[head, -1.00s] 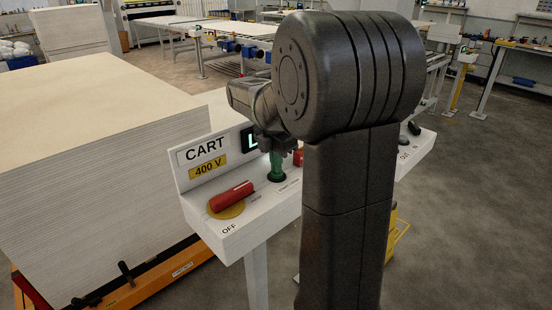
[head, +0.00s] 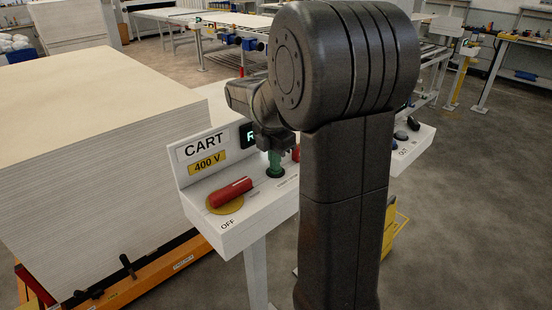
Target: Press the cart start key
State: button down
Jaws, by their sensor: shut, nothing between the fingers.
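The white cart control panel (head: 250,222) stands on a post, with a "CART" label and a yellow "400 V" plate. A green key (head: 275,163) stands upright in a dark green round base on the panel. My gripper (head: 274,148) is shut and points down at the top of the green key; it appears to touch it, but the contact is partly hidden by my wrist. A small dark display (head: 250,134) behind it shows a green character, partly covered by my arm. A red rotary handle (head: 231,191) sits on a yellow disc, near the "OFF" mark.
A red part (head: 296,153) right of the key is mostly hidden by my arm. A tall stack of boards (head: 100,150) on an orange cart (head: 165,270) stands close on the left. Open floor lies to the right.

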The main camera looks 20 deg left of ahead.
notch_tip(320, 180, up, 13)
jog(key=s+p, duration=0.1)
jog(key=shift+r+p, duration=0.2)
jog(key=shift+p, duration=0.15)
jog(key=shift+f, duration=0.2)
dwell(1.2)
jog(key=b, duration=0.2)
send_over(273, 173)
jog(key=f, duration=0.5)
jog(key=w+f, duration=0.1)
jog(key=f, duration=0.2)
jog(key=shift+d, duration=0.1)
jog(key=shift+f+b, duration=0.65)
jog(key=shift+b, duration=0.5)
notch_tip(273, 173, up, 9)
jog(key=p, duration=0.1)
jog(key=shift+s, duration=0.4)
jog(key=shift+f, duration=0.15)
